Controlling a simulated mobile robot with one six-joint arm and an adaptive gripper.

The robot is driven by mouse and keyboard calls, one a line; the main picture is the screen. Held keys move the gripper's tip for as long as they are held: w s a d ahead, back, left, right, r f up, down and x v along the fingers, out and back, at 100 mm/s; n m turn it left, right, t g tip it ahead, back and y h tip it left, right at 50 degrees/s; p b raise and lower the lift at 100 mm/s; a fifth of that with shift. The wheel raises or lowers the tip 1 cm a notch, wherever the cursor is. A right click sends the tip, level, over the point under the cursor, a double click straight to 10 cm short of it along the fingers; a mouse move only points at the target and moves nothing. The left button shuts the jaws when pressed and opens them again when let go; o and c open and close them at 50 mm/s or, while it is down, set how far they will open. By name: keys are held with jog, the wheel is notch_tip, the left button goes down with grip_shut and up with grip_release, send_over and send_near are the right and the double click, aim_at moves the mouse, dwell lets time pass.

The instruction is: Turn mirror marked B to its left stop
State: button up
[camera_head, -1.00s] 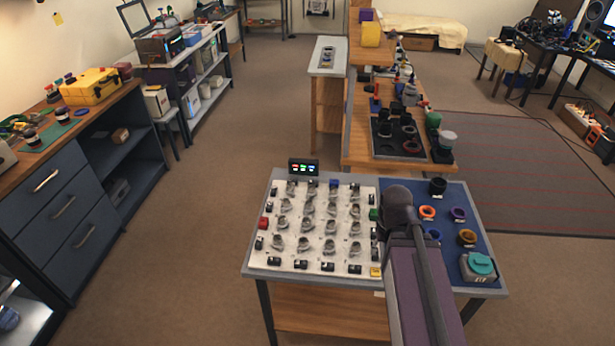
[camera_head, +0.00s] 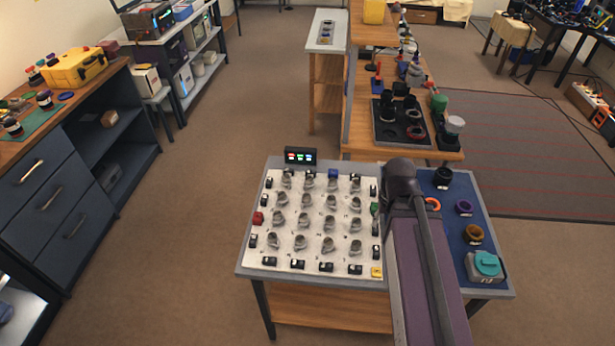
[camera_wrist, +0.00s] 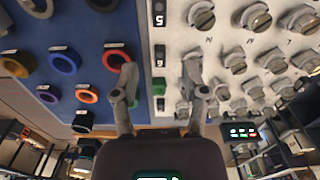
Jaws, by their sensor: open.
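A white board (camera_head: 289,250) on the table carries a grid of grey swivel mirrors (camera_head: 303,221), with small black labelled blocks (camera_head: 297,264) along its edges. The letter B cannot be read on any mirror in either view, so I cannot tell which one it is. In the wrist view my gripper (camera_wrist: 159,72) is open and empty, with its fingers spread over the edge between the blue mat (camera_wrist: 88,22) and the white board. In the head view my arm hides the gripper.
The blue mat holds several rings, including a purple one (camera_head: 464,207) and a brown one (camera_head: 473,234), and a teal-topped box (camera_head: 486,265). A small display (camera_head: 300,156) stands at the board's back edge. A wooden bench (camera_head: 358,140) stands behind.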

jog(key=shift+o, duration=1.3)
jog(key=shift+w, duration=0.1)
notch_tip(320, 180, up, 3)
jog(key=m+p, duration=0.3)
jog(key=m, duration=0.4)
send_over(309, 178)
jog(key=shift+f+n, duration=0.1)
jog(key=shift+n, duration=0.2)
notch_tip(309, 178, down, 14)
jog(key=b, duration=1.3)
jog(key=shift+r+b, duration=0.2)
jog(key=shift+b, duration=0.2)
